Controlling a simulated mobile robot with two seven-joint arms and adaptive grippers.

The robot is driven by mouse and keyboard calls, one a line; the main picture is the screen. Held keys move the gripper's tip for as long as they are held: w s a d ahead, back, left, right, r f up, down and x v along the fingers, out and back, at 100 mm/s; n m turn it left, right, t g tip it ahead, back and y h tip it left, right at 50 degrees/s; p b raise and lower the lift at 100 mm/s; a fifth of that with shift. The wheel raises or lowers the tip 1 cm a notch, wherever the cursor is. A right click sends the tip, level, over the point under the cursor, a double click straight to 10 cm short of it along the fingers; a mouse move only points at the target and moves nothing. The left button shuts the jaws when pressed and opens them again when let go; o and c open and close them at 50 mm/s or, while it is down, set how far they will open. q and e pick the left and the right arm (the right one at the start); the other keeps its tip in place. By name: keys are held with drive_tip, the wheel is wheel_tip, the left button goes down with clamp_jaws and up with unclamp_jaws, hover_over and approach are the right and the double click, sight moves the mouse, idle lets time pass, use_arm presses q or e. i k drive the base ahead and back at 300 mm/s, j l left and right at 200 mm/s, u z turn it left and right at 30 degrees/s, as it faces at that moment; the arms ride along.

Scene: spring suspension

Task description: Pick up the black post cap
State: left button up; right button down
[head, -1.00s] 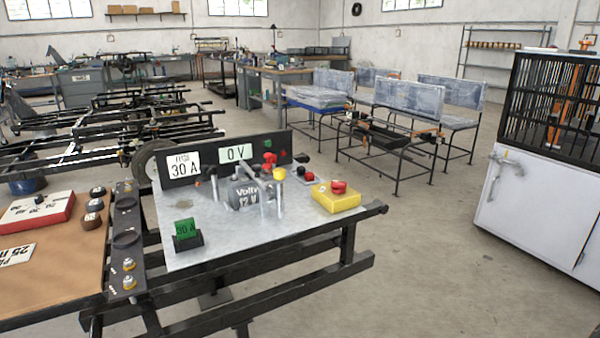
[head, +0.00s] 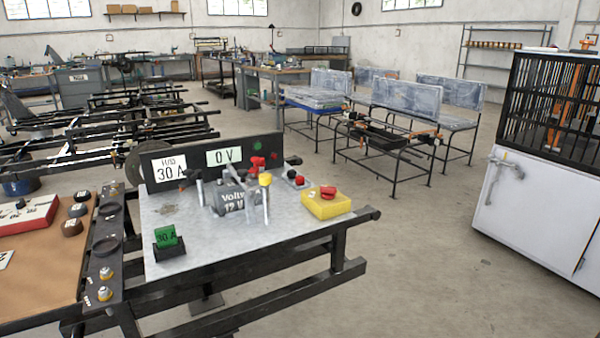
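Another dark knob-like piece (head: 293,160) shows by the right end of the upright black panel; I cannot tell which dark piece is the black post cap. A red cap (head: 258,161) and a yellow cap (head: 265,179) top slim parts at the battery. Neither of my grippers is in view.
A yellow box with a red button (head: 327,204) sits at the table's right. A green 30 A fuse in a black holder (head: 168,247) stands front left. The upright black panel (head: 206,178) borders the back. Bare metal (head: 220,247) lies in front of the battery.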

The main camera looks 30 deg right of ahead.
sight(291, 172)
drive_tip(key=i+l, duration=0.1)
drive_tip(key=l, duration=0.5)
drive_tip(key=i+l, duration=0.1)
drive_tip(key=l, duration=0.45)
drive_tip(key=l+z, duration=0.1)
drive_tip(key=l, duration=0.5)
drive_tip(key=i+l, duration=0.2)
drive_tip(key=l, duration=0.35)
drive_tip(key=i+l+z, duration=0.1)
drive_tip(key=l, duration=0.45)
drive_tip(key=i+l, duration=0.15)
drive_tip(key=l, duration=0.45)
drive_tip(key=i+l, duration=0.1)
drive_tip(key=l, duration=0.45)
drive_tip(key=i+l+z, duration=0.1)
drive_tip(key=l, duration=0.45)
